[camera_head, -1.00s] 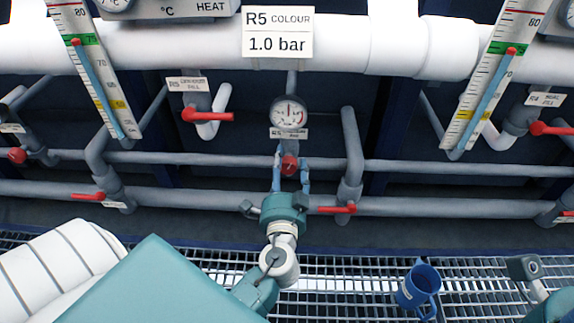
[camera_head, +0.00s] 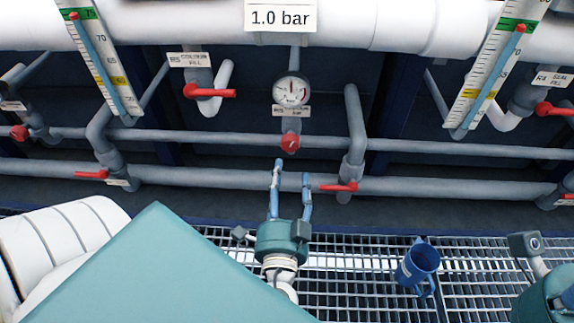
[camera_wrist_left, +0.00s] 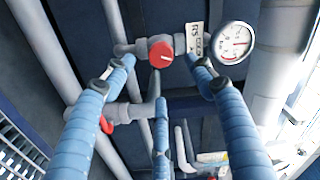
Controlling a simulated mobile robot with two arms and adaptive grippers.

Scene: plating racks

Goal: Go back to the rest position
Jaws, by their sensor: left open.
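My left gripper (camera_head: 291,172) is open and empty in the head view, with its blue fingers pointing up toward the pipes. It is below a red round knob (camera_head: 290,142) under a pressure gauge (camera_head: 291,90), and apart from the knob. In the left wrist view the open fingers (camera_wrist_left: 168,78) spread to either side, with the red knob (camera_wrist_left: 161,51) beyond and between them and the gauge (camera_wrist_left: 233,42) to the right. Part of my right arm shows at the lower right of the head view; its fingers are out of view.
Red lever handles (camera_head: 209,91) and (camera_head: 340,187) stick out from the grey pipes. A white pipe (camera_head: 180,28) with a "1.0 bar" sign (camera_head: 280,17) crosses the top.

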